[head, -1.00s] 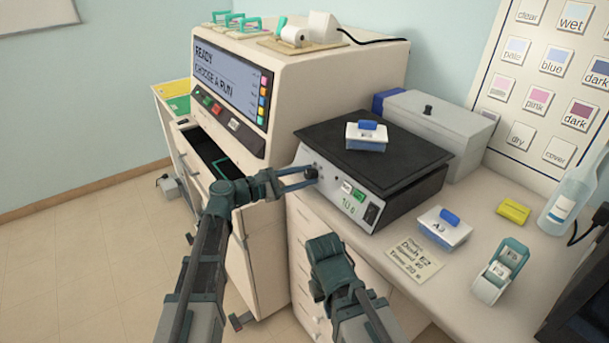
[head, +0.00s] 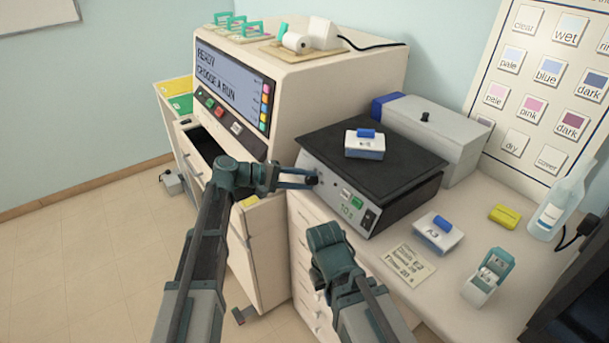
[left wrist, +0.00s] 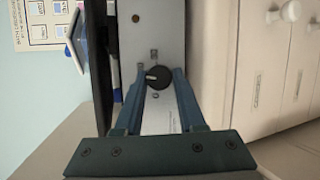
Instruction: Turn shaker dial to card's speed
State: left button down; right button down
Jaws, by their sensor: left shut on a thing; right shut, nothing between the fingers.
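The shaker (head: 385,165) has a black flat top and a pale front panel. Its black dial (left wrist: 158,77) sits between my left gripper's fingertips in the left wrist view, with a pale pointer mark. My left gripper (head: 312,180) is shut on this dial at the panel's left end; in the head view the fingers partly hide it. A green readout (head: 347,209) on the panel is too small to read surely. The speed card (head: 409,264) lies on the counter; it names dish E2, a speed and a time, the speed figure unclear. My right gripper (head: 325,240) is shut and empty before the drawers.
A blue-handled dish (head: 364,143) sits on the shaker top. Another dish (head: 438,236), a yellow block (head: 504,215), a teal-and-white holder (head: 488,277) and a bottle (head: 560,205) stand on the counter. A grey box (head: 440,135) is behind the shaker. The stainer (head: 345,85) stands to the left.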

pick_arm(q)
jog(key=shift+r+m+y+p, duration=0.15)
jog(key=shift+m+y+p, duration=0.25)
jog(key=shift+m+p, duration=0.8)
jog(key=shift+m, duration=0.5)
jog(key=c, duration=0.5)
grip_release()
jog(key=p+v, duration=0.5)
jog(key=v, duration=0.8)
jog(key=shift+a+r, duration=0.3)
